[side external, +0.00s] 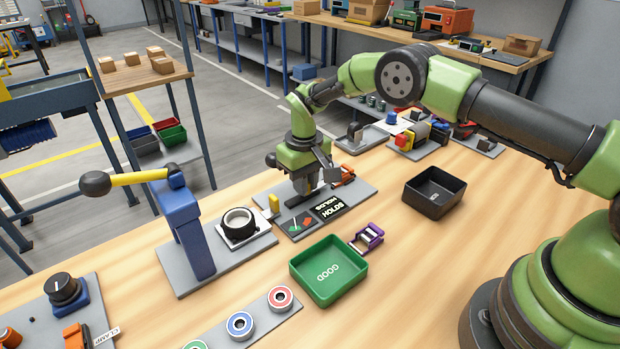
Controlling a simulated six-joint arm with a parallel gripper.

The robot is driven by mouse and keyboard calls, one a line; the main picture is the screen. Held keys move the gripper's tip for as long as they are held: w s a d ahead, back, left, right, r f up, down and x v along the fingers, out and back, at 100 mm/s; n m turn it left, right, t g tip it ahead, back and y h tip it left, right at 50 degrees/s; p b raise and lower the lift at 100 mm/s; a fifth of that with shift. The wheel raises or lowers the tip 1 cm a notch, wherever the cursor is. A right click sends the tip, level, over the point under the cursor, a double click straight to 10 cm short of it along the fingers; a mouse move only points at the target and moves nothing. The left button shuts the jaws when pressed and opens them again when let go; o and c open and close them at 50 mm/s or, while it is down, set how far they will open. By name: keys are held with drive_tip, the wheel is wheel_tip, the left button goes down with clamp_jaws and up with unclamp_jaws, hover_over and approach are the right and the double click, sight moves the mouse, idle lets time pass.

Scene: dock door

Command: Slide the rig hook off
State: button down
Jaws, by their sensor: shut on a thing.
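The rig is a grey base plate (354,194) on the wooden bench, with a small panel showing a green tick and an orange arrow (298,223) and a black sign reading HOLDS (328,206). My gripper (303,190) points down over the back of this plate, with its jaws low at the rig. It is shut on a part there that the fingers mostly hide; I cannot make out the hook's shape. A grey block (332,175) and an orange part (344,174) show just right of the jaws. A yellow tab (273,203) stands at the plate's left.
A green GOOD tray (328,289) and a purple-framed piece (366,237) lie in front of the rig. A black bin (434,192) stands to the right. A blue lever press (186,228) with a yellow handle and a black ring on a plate (239,226) stand left.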

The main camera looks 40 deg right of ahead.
drive_tip(key=c, duration=1.1)
unclamp_jaws()
drive_tip(key=shift+a, duration=0.2)
wheel_tip(320, 180, up, 10)
drive_tip(key=shift+f, duration=0.1)
drive_tip(key=s+d+r+m+t+y, duration=0.1)
drive_tip(key=s+r+t, duration=0.1)
drive_tip(key=s+r, duration=0.55)
drive_tip(key=s+r+m+t, duration=0.15)
drive_tip(key=s+r, duration=0.25)
drive_tip(key=r, duration=0.7)
drive_tip(key=s+t, duration=0.1)
drive_tip(key=s, duration=0.5)
drive_tip(key=s+m+t, duration=0.1)
drive_tip(key=s, duration=0.4)
drive_tip(key=s+d+t+y, duration=0.1)
drive_tip(key=s, duration=0.5)
drive_tip(key=shift+s+r+m+t, duration=0.1)
drive_tip(key=shift+s+m+t, duration=0.15)
drive_tip(key=shift+s+t, duration=0.1)
